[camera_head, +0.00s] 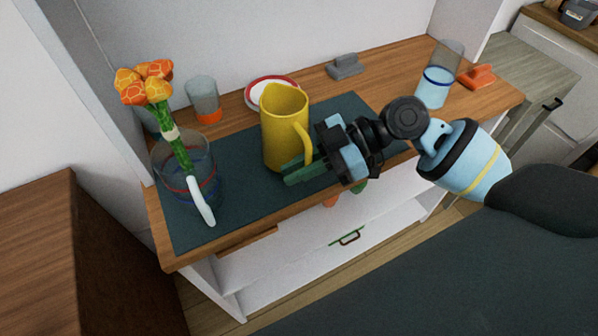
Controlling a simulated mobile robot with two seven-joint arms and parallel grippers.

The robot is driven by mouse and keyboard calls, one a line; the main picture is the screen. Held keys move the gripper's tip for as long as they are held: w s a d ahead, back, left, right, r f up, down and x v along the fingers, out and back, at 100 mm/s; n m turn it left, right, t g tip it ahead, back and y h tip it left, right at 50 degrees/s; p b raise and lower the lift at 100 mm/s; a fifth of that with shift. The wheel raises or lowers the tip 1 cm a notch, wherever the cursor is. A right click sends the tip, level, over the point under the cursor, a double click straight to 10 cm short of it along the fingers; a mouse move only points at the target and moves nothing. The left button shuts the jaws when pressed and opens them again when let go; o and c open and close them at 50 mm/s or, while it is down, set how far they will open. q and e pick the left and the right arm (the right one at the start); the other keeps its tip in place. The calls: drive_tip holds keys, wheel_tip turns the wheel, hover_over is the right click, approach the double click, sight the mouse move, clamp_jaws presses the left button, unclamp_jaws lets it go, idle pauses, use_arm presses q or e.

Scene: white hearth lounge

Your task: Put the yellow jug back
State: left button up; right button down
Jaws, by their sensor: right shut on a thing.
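The yellow jug (283,132) is upright over the dark mat (240,205) on the wooden top of the cabinet. Its handle faces right, toward my right gripper. I cannot tell whether its base touches the mat. My right gripper (300,168) reaches in from the right and is shut on the jug at its handle side. The fingers partly hide the lower handle. My left gripper is not in view.
A glass vase (170,182) with orange flowers (145,82) stands left. Behind are a glass (203,100), a red-rimmed plate (262,84) and a grey object (345,66). A blue-banded glass (435,88) and an orange object (478,77) are right. The mat's front is mostly clear.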

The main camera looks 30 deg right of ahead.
drive_tip(key=shift+f, duration=0.85)
drive_tip(key=shift+f, duration=0.1)
drive_tip(key=c, duration=1.9)
unclamp_jaws()
drive_tip(key=shift+f, duration=0.15)
drive_tip(key=o, duration=0.4)
drive_tip(key=shift+r, duration=0.2)
drive_tip(key=b+v, duration=0.1)
drive_tip(key=v, duration=1.1)
